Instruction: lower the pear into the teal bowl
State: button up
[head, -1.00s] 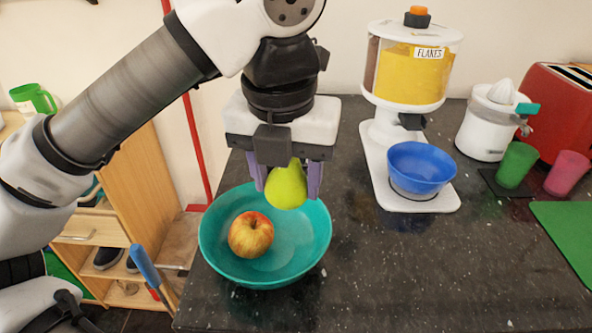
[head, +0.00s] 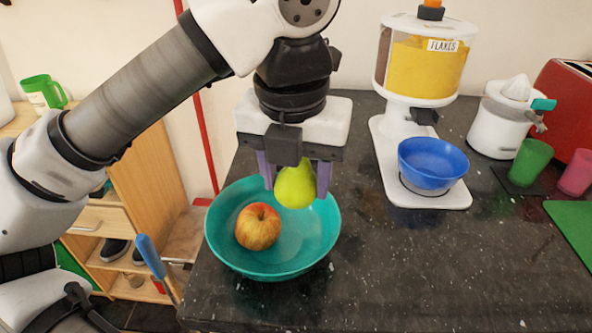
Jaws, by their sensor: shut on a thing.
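The green pear (head: 295,187) is held between the purple fingers of my gripper (head: 296,182), which is shut on it. The teal bowl (head: 222,246) stands on the dark counter near its left edge. The pear hangs over the right back part of the bowl, and its lower end overlaps the bowl's inside in the picture. I cannot tell whether it touches the bowl. A red and yellow apple (head: 258,227) lies in the left part of the bowl. The top of the pear is partly hidden by my gripper.
A flakes dispenser (head: 424,70) with a blue bowl (head: 432,163) stands right of my gripper. A white juicer (head: 500,120), green cup (head: 529,161), pink cup (head: 576,174) and red toaster (head: 570,105) are further right. The dark counter (head: 400,270) is clear in front.

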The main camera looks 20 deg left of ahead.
aim_at(296, 204)
jog(key=shift+f+b, duration=1.55)
jog(key=shift+f, duration=0.45)
jog(key=shift+f+b, duration=0.4)
jog(key=shift+f, duration=0.1)
jog(key=o, duration=1.1)
jog(key=shift+c, duration=0.2)
jog(key=r+p, duration=0.3)
jog(key=r, duration=0.1)
jog(key=s+r+p, duration=0.1)
jog(key=r+p, duration=0.3)
jog(key=r, duration=0.1)
jog(key=r+p, duration=0.3)
jog(key=r, duration=0.2)
jog(key=shift+s+d, duration=0.15)
jog(key=shift+s, duration=0.2)
jog(key=shift+f, duration=0.1)
